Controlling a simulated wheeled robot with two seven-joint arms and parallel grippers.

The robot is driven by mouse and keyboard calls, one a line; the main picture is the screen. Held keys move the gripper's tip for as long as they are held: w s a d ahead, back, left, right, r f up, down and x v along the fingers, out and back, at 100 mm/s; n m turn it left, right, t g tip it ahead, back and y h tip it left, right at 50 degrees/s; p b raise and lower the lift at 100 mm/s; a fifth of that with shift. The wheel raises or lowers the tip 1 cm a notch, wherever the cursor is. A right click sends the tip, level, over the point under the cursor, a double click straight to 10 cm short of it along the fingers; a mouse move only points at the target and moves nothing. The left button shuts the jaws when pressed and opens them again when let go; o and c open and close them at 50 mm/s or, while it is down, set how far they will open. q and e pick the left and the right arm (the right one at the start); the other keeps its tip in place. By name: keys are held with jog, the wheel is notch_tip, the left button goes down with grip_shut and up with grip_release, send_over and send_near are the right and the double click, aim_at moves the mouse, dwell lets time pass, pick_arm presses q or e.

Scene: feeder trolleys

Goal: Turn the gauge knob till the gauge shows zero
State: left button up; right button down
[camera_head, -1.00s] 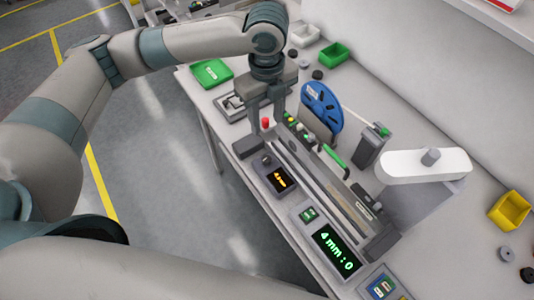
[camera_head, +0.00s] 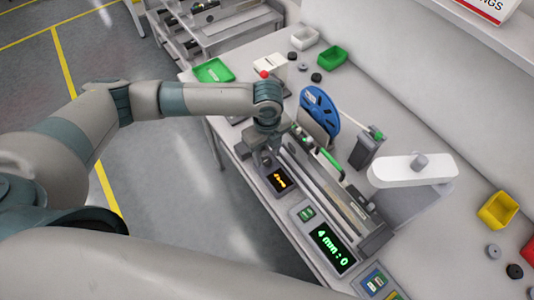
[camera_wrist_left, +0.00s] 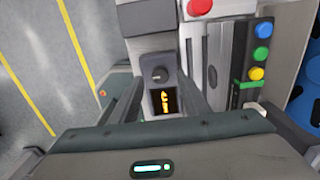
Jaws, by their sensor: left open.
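The gauge is a small grey box with a lit orange display (camera_head: 278,181), at the near left end of the long rail machine in the head view. In the left wrist view its round dark knob (camera_wrist_left: 159,74) sits above the orange display (camera_wrist_left: 163,101); the digits are too small and turned to read surely. My left gripper (camera_head: 266,158) is over the gauge's knob end and hides the knob in the head view. In the left wrist view its open fingers (camera_wrist_left: 160,88) stand on either side of the gauge, apart from the knob. My right gripper is out of view.
A green display (camera_head: 331,247) reads "4 mm : 0". A blue reel (camera_head: 319,108) and a grey post stand behind the rail. A red button (camera_wrist_left: 199,6) and coloured buttons (camera_wrist_left: 262,53) lie near the gripper. A white-topped block (camera_head: 413,170) stands to the right.

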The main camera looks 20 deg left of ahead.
aim_at(267, 162)
pick_arm(q)
jog(key=shift+f, duration=1.25)
jog(key=c, duration=1.1)
jog(key=shift+o, duration=0.2)
